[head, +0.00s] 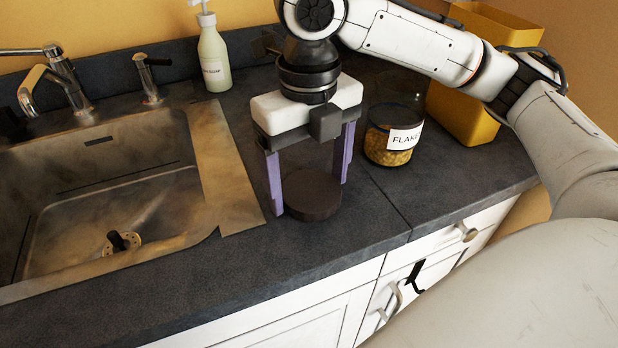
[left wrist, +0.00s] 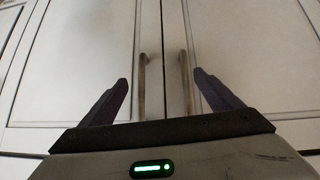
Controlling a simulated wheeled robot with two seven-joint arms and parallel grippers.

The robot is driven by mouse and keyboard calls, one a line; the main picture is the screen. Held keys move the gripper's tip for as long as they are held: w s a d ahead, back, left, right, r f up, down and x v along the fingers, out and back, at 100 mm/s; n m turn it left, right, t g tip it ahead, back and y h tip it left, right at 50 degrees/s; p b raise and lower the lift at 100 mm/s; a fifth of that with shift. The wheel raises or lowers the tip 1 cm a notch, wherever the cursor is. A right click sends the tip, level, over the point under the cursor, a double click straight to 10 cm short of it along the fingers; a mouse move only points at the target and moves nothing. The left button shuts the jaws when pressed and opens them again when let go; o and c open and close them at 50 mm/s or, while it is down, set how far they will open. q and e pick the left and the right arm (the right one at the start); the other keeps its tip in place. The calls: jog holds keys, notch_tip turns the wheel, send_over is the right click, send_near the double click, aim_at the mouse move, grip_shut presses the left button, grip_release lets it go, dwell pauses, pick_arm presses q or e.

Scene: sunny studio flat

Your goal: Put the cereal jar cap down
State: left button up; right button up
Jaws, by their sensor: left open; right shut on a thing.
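The cereal jar cap (head: 312,197) is a dark, round, thick disc between the purple fingers of my right gripper (head: 310,195) in the head view. The gripper points down and is shut on it. The cap is at or very close to the dark countertop; I cannot tell if it touches. The cereal jar (head: 393,135), glass with a "FLAKES" label partly in view and yellow cereal low inside, stands to the right of the cap, without a cap on it as far as I see. My left gripper (left wrist: 160,78) is open and empty, facing cabinet doors in the left wrist view.
A metal sink (head: 110,190) with a tap (head: 62,80) lies left of the cap. A soap bottle (head: 213,55) stands at the back. Yellow containers (head: 465,115) stand behind the jar. The countertop (head: 250,270) is clear in front. White cabinet doors (left wrist: 75,60) have upright handles.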

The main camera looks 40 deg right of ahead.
aim_at(309, 187)
pick_arm(q)
jog(key=shift+w+r, duration=0.1)
jog(key=shift+r, duration=0.05)
pick_arm(e)
jog(key=shift+f, duration=0.1)
jog(key=o, duration=1.2)
jog(key=shift+c, duration=0.2)
pick_arm(q)
jog(key=shift+w, duration=0.1)
pick_arm(e)
jog(key=shift+r, duration=0.35)
pick_arm(q)
jog(key=r+p, duration=0.1)
jog(key=p, duration=0.1)
jog(key=a+r+p, duration=0.1)
jog(key=p, duration=0.1)
jog(key=shift+s+a, duration=0.15)
jog(key=shift+s, duration=0.25)
pick_arm(e)
notch_tip(309, 187, up, 12)
jog(key=shift+f, duration=0.2)
pick_arm(q)
jog(key=shift+s, duration=0.1)
